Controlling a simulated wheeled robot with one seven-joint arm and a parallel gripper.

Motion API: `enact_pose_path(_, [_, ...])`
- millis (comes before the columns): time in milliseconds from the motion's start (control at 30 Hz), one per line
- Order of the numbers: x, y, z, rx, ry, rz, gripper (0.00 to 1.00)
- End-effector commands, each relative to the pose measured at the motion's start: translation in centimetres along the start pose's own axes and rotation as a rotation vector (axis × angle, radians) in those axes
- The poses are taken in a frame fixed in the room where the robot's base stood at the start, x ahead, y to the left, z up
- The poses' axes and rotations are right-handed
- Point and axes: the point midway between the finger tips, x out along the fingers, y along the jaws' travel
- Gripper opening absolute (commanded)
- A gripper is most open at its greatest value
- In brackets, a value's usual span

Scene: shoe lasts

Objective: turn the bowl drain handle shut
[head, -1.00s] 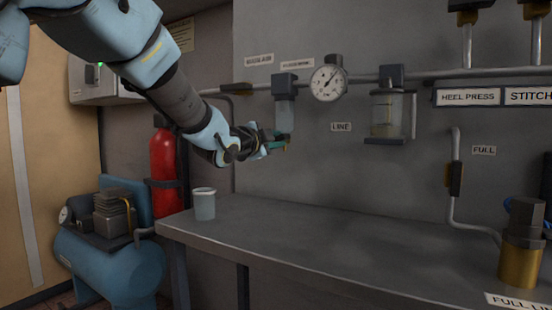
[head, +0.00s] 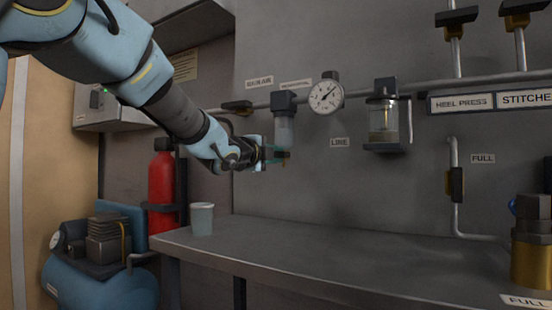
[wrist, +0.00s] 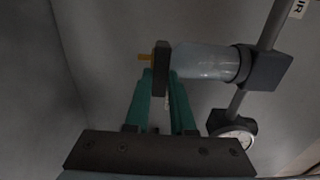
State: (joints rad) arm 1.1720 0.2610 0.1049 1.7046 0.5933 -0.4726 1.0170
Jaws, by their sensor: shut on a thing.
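The clear filter bowl (head: 284,132) hangs from a dark block on the wall pipe. In the wrist view the bowl (wrist: 205,62) lies sideways across the picture. At its lower end is a dark drain handle (wrist: 161,62), with a small brass outlet (wrist: 145,57) beyond it. My gripper (head: 274,153) is at the bottom of the bowl. In the wrist view the green fingers of my gripper (wrist: 160,78) are on either side of the dark handle, shut on it. The fingers partly hide the handle, and its exact angle is hard to tell.
A round gauge (head: 326,96) and a second bowl unit (head: 384,120) hang on the same pipe to the right. A grey bench (head: 320,260) runs below, with a pale cup (head: 202,218) at its left end. A red extinguisher (head: 161,185) stands left of the bench.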

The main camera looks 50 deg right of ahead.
Motion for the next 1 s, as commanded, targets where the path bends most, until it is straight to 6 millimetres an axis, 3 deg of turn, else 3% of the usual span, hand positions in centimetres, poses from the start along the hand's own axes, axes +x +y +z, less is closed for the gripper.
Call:
enact_pose_path(233, [0.0, 0.1, -0.1, 0.002, 0.001, 0.002, 0.0])
enact_pose_path(267, [0.0, 0.1, -0.1, 0.002, 0.001, 0.002, 0.26])
enact_pose_path(500, [0.0, 0.1, 0.0, 0.001, 0.001, 0.001, 0.53])
enact_pose_path(800, [-0.3, 0.0, 0.0, 0.0, 0.0, 0.001, 0.53])
enact_pose_path(1000, [-3.1, 0.0, 0.0, 0.0, -0.001, 0.0, 0.53])
